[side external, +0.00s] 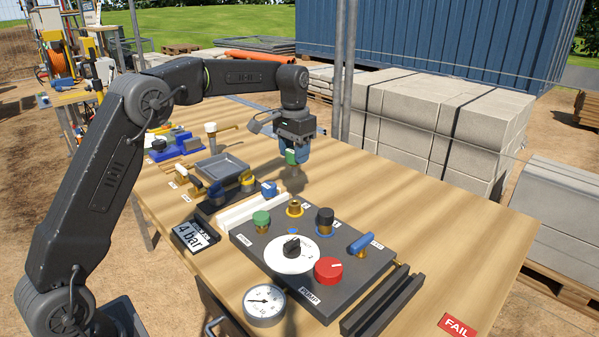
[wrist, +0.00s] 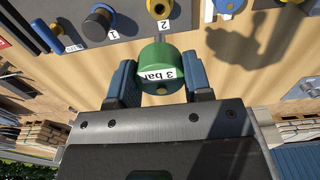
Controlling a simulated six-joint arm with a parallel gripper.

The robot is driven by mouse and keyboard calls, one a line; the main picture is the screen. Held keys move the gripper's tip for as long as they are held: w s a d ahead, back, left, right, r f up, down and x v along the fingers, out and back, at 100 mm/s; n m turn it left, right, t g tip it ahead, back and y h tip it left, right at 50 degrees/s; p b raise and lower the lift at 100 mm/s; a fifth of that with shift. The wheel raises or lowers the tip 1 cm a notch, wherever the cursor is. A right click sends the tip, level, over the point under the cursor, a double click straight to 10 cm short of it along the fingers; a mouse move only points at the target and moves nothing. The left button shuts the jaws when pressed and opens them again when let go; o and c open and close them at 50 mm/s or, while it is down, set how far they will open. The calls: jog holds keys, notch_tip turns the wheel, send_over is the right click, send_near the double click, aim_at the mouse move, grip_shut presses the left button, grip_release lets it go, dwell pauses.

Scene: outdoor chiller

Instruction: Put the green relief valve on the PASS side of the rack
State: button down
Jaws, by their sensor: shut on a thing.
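My gripper (side external: 293,152) is shut on a green relief valve (wrist: 160,62) and holds it above the wooden table. The valve has a white "3 bar" label in the wrist view, and my blue fingers (wrist: 157,82) press its two sides. In the side view only a small green part of the valve (side external: 290,157) shows. A white rail (side external: 250,211) and a black grooved rail (side external: 384,303) flank the test panel; I cannot tell whether these are the rack. A "FAIL" sign (side external: 458,326) lies at the table's front right. I cannot make out a PASS sign.
The dark test panel (side external: 340,290) carries a green-capped fitting (side external: 261,219), a black knob (side external: 325,217), a blue lever (side external: 361,243) and a red knob (side external: 328,270). A gauge (side external: 264,305) and a "4 bar" display (side external: 194,236) stand nearby.

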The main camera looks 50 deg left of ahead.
jog(key=s+d, duration=0.4)
jog(key=d, duration=0.7)
jog(key=s+d, duration=0.3)
jog(key=d, duration=0.8)
jog(key=s+d, duration=0.4)
jog(key=d, duration=0.7)
notch_tip(320, 180, down, 5)
jog(key=shift+r, duration=0.15)
jog(key=shift+f, duration=2.5)
jog(key=shift+f, duration=0.35)
jog(key=shift+f, duration=1.15)
jog(key=shift+f, duration=0.5)
